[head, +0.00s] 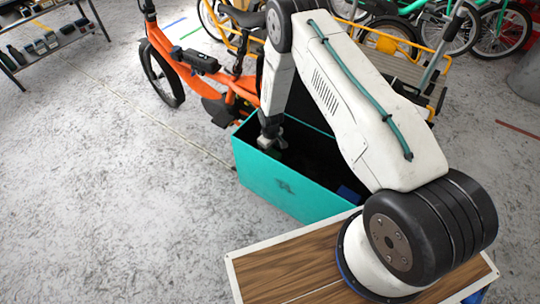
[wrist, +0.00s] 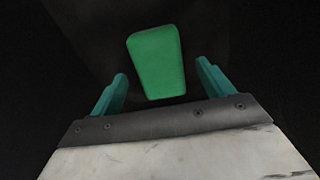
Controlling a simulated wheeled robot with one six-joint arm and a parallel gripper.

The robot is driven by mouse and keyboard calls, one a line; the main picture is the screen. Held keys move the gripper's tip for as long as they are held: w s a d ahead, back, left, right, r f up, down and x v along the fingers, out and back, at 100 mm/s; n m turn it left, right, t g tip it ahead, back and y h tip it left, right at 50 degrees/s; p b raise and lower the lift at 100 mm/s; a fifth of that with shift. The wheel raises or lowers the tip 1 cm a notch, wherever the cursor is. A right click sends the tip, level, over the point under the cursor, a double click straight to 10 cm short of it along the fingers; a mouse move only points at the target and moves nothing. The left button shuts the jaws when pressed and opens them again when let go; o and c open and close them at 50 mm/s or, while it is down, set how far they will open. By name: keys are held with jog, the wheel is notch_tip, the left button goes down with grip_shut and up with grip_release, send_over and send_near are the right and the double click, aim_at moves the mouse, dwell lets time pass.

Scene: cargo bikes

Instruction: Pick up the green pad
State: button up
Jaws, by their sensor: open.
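The green pad (wrist: 156,62) shows in the wrist view, a rounded block narrower at its lower end, lying on a dark surface. My gripper (wrist: 162,82) is open, with one teal finger on each side of the pad's lower end. The pad is beyond and between the fingertips, and I see no contact. In the head view my gripper (head: 272,142) reaches down into the teal cargo box (head: 290,187) of the orange bike. The pad cannot be made out in the head view.
The box walls stand close around my gripper. A blue item (head: 347,194) lies at the box's right end. The orange bike (head: 205,85) stands behind the box. A shelf with small items (head: 45,45) is far left. The floor at left is clear.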

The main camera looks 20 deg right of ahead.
jog(key=shift+f, duration=1.35)
jog(key=c, duration=1.1)
jog(key=shift+o, duration=0.2)
jog(key=shift+r, duration=0.8)
notch_tip(320, 180, up, 2)
jog(key=shift+r, duration=0.2)
jog(key=s+d, duration=0.7)
jog(key=s+d+r, duration=0.1)
jog(key=s+d, duration=0.3)
jog(key=shift+s+d, duration=0.15)
